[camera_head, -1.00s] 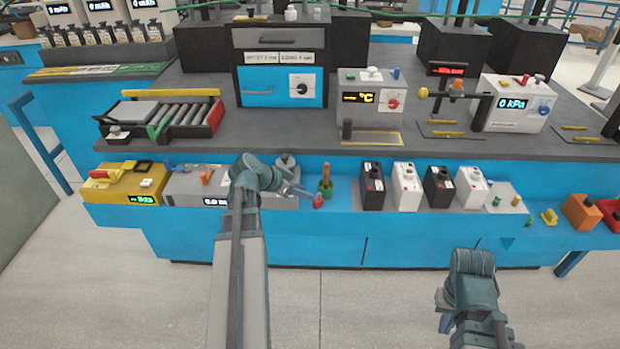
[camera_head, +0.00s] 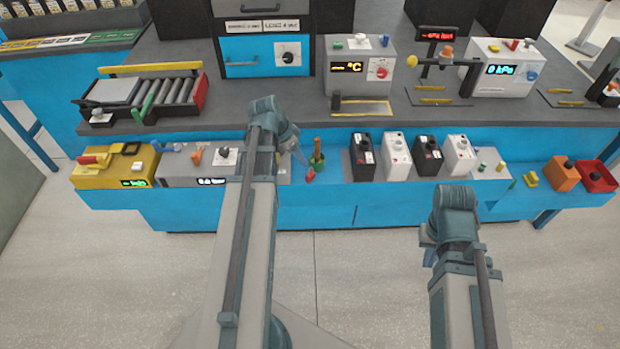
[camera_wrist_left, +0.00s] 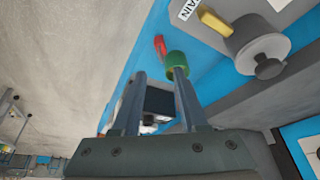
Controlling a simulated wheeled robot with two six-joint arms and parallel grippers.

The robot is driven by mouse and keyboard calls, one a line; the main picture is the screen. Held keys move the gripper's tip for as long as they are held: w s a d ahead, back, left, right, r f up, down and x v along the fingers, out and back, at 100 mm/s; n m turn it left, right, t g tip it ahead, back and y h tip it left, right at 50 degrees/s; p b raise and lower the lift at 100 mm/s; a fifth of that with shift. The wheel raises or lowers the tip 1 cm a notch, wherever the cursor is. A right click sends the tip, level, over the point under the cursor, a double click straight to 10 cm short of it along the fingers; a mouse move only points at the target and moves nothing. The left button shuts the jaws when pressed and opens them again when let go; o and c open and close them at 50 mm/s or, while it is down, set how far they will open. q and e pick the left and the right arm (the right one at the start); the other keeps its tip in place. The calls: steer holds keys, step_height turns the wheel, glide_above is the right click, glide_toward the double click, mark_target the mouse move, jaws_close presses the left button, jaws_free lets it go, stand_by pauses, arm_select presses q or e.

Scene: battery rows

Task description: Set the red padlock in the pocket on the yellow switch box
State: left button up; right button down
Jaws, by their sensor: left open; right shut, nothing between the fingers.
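The red padlock (camera_head: 310,177) is small and sits on the blue ledge, beside a green piece with an orange-brown top (camera_head: 317,156). In the left wrist view the red padlock (camera_wrist_left: 160,46) lies just beyond the fingertips, beside a green cylinder (camera_wrist_left: 177,65). The yellow switch box (camera_head: 113,172) stands at the ledge's left end, with a red handle and a dark patch on top; I cannot tell its pocket clearly. My left gripper (camera_head: 300,157) is open and empty, close to the padlock. It also shows in the left wrist view (camera_wrist_left: 160,75). My right gripper (camera_head: 428,250) is shut and empty, in front of the bench.
A grey box (camera_head: 190,176) stands between the yellow box and my left gripper. Black and white battery-like blocks (camera_head: 397,160) stand in a row right of the padlock. Further right are an orange block (camera_head: 562,175) and a red tray (camera_head: 597,178).

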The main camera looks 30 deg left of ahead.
arm_select(q)
steer(key=b, duration=0.5)
glide_above(310, 173)
steer(key=s, duration=0.3)
steer(key=f, duration=0.3)
steer(key=a+f, duration=0.1)
steer(key=f, duration=0.1)
steer(key=shift+w+f, duration=0.25)
steer(key=shift+f, duration=0.05)
steer(key=shift+w+d+f, duration=0.15)
steer(key=shift+f, duration=0.05)
steer(key=b+x, duration=0.4)
steer(key=x, duration=0.1)
steer(key=shift+w+b, duration=0.3)
steer(key=shift+w, duration=0.1)
steer(key=shift+r, duration=0.1)
jaws_close()
